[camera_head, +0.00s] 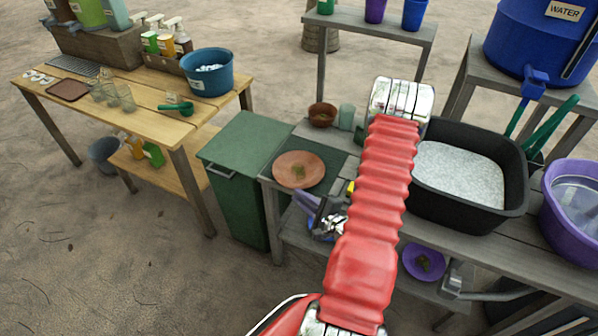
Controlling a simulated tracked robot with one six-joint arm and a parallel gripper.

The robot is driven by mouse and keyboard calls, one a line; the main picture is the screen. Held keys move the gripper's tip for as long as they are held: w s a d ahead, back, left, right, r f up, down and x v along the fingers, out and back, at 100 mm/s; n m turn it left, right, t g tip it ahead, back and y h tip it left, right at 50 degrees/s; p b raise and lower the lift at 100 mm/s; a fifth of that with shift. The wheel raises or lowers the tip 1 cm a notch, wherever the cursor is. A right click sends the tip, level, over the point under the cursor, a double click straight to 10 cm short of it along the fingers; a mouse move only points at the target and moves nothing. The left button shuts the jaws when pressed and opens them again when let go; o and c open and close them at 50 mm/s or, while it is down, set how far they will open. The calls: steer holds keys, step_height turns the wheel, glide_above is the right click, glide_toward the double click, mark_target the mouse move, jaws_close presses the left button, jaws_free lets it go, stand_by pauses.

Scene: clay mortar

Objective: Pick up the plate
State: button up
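A terracotta plate (284,172) lies on a dark green mat (329,157) at the left end of the grey bench. A small brownish-green scrap sits in its middle. A purple plate (411,258) with a dark scrap on it lies on the lower shelf, right of my arm. My red ribbed arm rises from the bottom and covers the bench right of the terracotta plate. Its silver joint is at the top, by the black tub. I cannot make out my gripper; it is out of view or hidden behind the arm.
A green bin (240,156) stands left of the grey bench. A brown bowl (322,115) and a pale green cup (346,117) are behind the mat. A black tub (428,205) of pale grains and a purple basin (558,228) of water are at right. Shiny clutter (330,225) lies below the mat.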

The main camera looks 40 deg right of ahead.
mark_target(288, 187)
steer(key=shift+w, duration=0.2)
steer(key=shift+x, duration=2.55)
steer(key=shift+r, duration=0.1)
steer(key=shift+c, duration=0.6)
jaws_close()
step_height(288, 187, up, 10)
